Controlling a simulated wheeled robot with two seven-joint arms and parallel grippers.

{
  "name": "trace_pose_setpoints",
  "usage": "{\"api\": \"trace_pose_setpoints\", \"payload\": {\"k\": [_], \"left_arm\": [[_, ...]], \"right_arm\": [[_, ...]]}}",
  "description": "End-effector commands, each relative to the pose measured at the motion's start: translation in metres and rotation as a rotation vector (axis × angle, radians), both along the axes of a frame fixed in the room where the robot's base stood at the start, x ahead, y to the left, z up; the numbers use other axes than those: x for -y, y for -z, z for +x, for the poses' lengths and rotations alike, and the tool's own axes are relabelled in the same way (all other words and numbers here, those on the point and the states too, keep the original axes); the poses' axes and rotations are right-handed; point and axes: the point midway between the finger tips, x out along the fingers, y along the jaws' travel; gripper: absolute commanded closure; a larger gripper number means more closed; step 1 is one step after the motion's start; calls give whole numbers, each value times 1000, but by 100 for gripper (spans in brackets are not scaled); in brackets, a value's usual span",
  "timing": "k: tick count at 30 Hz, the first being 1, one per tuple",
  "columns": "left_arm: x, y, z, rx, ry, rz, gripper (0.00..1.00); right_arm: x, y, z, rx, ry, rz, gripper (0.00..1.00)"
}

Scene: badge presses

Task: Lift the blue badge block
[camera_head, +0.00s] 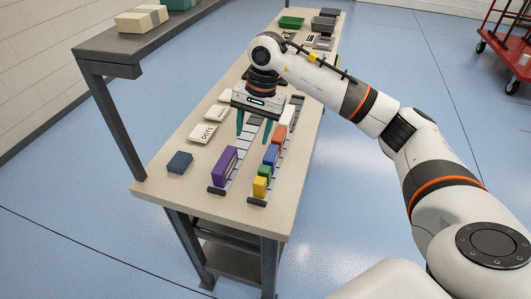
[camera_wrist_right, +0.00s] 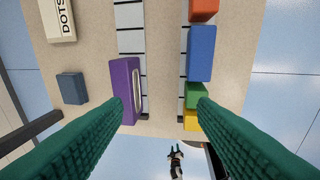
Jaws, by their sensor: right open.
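The blue badge block (camera_head: 271,154) stands in the right-hand row on the table, between a green block (camera_head: 265,171) and an orange-red block (camera_head: 280,133). In the right wrist view the blue block (camera_wrist_right: 201,52) lies beyond the right fingertip, with the green block (camera_wrist_right: 195,95) closer to that finger. My right gripper (camera_head: 253,127) is open and empty, pointing down above the rows, to the left of and farther along than the blue block. Its two teal fingers also show in the wrist view (camera_wrist_right: 160,104).
A yellow block (camera_head: 260,188) ends the row nearest me; a white block (camera_head: 287,115) stands farther along. A purple block (camera_head: 224,166) stands in the left row. A dark navy block (camera_head: 179,162) and a "DOTS" card (camera_head: 202,133) lie left. A grey shelf (camera_head: 140,38) overhangs the left side.

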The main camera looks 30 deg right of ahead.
Motion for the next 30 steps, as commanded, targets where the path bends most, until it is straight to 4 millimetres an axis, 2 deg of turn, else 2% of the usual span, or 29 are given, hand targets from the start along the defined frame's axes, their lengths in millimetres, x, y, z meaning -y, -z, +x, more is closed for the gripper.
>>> {"api": "trace_pose_setpoints", "payload": {"k": [1,3,6,15,23,30], "left_arm": [[0,0,0,0,0,0,64],[0,0,0,0,-1,0,64],[0,-1,0,0,-1,0,64],[0,-12,-1,-2,-1,0,64],[0,-18,-1,-2,-1,0,64],[0,-31,-1,-2,-1,0,64]], "right_arm": [[20,-8,0,-10,0,-67,47],[38,-14,-2,-28,-1,-134,47],[51,-13,-5,-46,-2,-179,47],[51,35,-6,-51,-3,-184,47],[50,56,-7,-48,-4,-181,47],[49,91,-11,-49,-2,-180,47]]}}
